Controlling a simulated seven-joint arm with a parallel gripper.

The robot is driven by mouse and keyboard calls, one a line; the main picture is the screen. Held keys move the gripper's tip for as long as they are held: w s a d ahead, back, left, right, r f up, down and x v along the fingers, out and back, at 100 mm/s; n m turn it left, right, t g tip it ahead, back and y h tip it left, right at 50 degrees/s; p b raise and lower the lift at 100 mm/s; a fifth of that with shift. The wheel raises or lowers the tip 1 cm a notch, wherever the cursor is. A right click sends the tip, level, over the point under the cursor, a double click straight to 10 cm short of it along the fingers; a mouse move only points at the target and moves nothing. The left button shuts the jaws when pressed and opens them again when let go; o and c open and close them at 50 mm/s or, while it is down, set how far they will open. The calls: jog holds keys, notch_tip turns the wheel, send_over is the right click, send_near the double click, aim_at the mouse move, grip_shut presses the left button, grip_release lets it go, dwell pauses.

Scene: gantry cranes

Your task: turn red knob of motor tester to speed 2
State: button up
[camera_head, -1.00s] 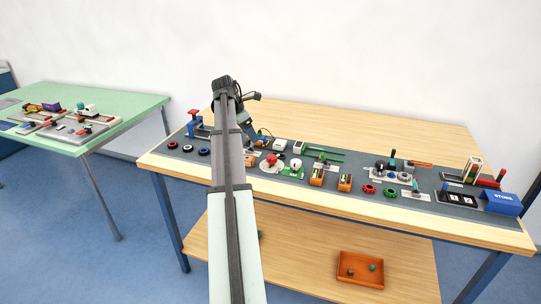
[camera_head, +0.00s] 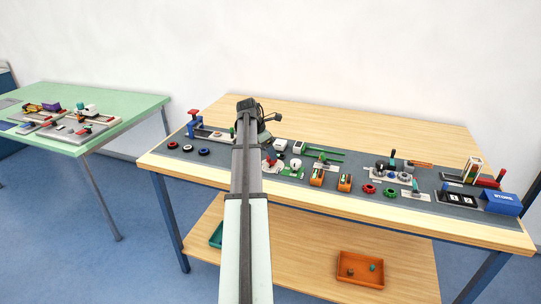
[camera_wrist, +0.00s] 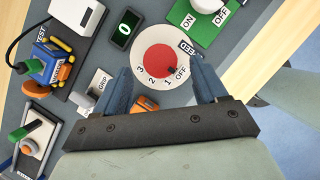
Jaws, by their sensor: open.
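The red knob (camera_wrist: 158,58) sits on a round white dial (camera_wrist: 143,68) marked OFF, 1, 2 and 3 in the wrist view. A small dark mark on the knob's edge lies beside OFF. A black display (camera_wrist: 125,28) next to it reads 0. My gripper (camera_wrist: 161,66) is open, its two blue fingers on either side of the dial's near part, around the knob; I cannot tell whether they touch anything. In the head view the dial (camera_head: 275,169) is partly hidden behind my arm, and the fingers are hidden there.
A green plate with a white ON/OFF knob (camera_wrist: 206,4) lies close to the dial. A blue motor unit (camera_wrist: 42,64), an orange part (camera_wrist: 144,103) and a green-handled lever (camera_wrist: 24,130) stand nearby. Orange fuse-like blocks (camera_head: 317,177) stand to the right on the bench (camera_head: 350,120).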

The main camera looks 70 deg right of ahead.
jog(key=shift+x, duration=1.5)
jog(key=shift+c, duration=0.2)
jog(key=c, duration=1)
